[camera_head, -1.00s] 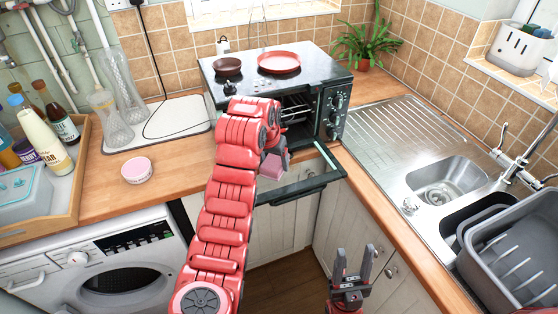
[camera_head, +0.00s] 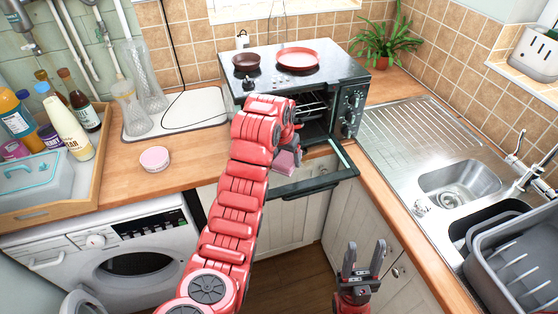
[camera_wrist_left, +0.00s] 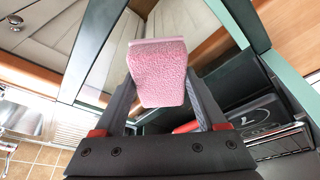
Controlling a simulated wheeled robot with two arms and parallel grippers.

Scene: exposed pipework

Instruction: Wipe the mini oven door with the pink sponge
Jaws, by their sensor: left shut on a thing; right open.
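The mini oven (camera_head: 345,110) stands on the wooden counter with its door (camera_head: 318,184) folded down open, out over the counter's front edge. The pink sponge (camera_head: 285,163) is held at the open door, just above or against its glass; I cannot tell whether it touches. My left gripper (camera_head: 288,150) is shut on the sponge, and its arm hides the oven's left front. In the left wrist view the sponge (camera_wrist_left: 158,72) sits between the two fingers, with the dark door frame (camera_wrist_left: 240,25) beyond it. My right gripper (camera_head: 363,262) is open and empty, low in front of the cabinets.
A dark pan (camera_head: 246,61) and a red pan (camera_head: 297,58) sit on top of the oven. The sink (camera_head: 458,185) and a grey dish rack (camera_head: 515,250) are to the right.

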